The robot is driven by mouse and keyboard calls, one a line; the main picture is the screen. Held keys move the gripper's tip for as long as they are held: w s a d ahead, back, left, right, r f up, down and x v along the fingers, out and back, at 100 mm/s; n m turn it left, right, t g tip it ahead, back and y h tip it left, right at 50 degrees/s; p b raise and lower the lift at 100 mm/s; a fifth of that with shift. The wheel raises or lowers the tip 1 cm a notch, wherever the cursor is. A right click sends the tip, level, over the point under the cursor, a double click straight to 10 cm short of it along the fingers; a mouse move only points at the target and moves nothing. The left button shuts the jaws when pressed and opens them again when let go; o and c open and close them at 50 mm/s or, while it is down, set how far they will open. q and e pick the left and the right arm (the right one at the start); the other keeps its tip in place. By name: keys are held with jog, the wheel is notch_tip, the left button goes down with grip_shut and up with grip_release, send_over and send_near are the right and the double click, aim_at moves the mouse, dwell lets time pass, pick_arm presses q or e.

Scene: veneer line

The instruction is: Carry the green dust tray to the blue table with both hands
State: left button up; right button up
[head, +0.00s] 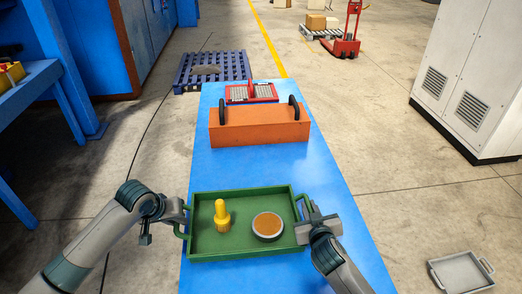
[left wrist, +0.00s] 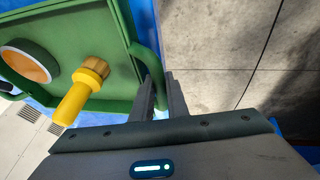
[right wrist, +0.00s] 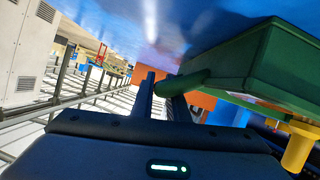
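The green dust tray (head: 270,191) is at the near end of the long blue table (head: 335,185) in the head view. It looks level; I cannot tell whether it touches the top.
An orange box (head: 260,128) with black handles stands farther along the table, a red-framed piece (head: 250,93) behind it. Another blue bench (head: 35,78) is at the left. A blue pallet (head: 215,70), a grey cabinet (head: 470,80) and a grey tray (head: 462,270) stand on the floor.

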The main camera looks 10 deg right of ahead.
pick_arm(q)
jog(key=o, duration=0.4)
jog(key=shift+a, duration=0.1)
pick_arm(e)
jog(key=o, duration=0.4)
jog(key=shift+d, duration=0.1)
jog(key=shift+o, duration=0.2)
pick_arm(q)
jog(key=shift+r, duration=0.1)
jog(key=v, duration=1.2)
jog(key=shift+s, duration=0.1)
pick_arm(e)
jog(key=shift+s+r, duration=0.1)
jog(key=shift+s, duration=0.05)
jog(key=v, duration=1.1)
jog(key=shift+s+r, duration=0.15)
jog(key=shift+s, duration=0.15)
pick_arm(q)
jog(key=shift+s, duration=0.1)
pick_arm(e)
jog(key=shift+s, duration=0.1)
